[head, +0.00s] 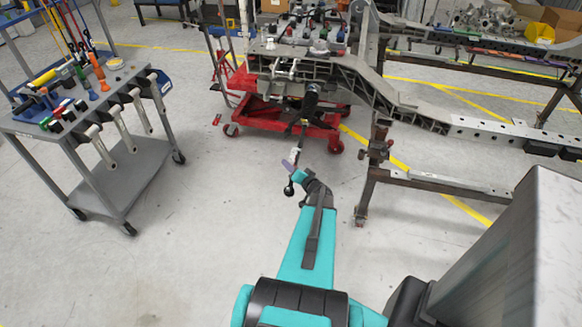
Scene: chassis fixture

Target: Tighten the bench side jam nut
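The bench side jam nut is too small to make out. The chassis fixture (335,72) stands at the top centre, with metal brackets and a dark round part (309,97) hanging below its near end. My teal arm reaches from the bottom centre towards that near end. My gripper (293,164) is small in the head view, below the dark part and in front of the red base. A thin, long shape (301,132) rises from about the gripper towards the dark part. I cannot tell whether it is a held tool, whether it touches the fixture, or how the fingers stand.
A grey tool cart (112,165) with screwdrivers and other handles stands at the left. A red wheeled base (265,113) sits under the fixture. A steel stand leg (372,185) is right of my arm. Floor between cart and arm is clear. A large grey box-like surface fills the lower right.

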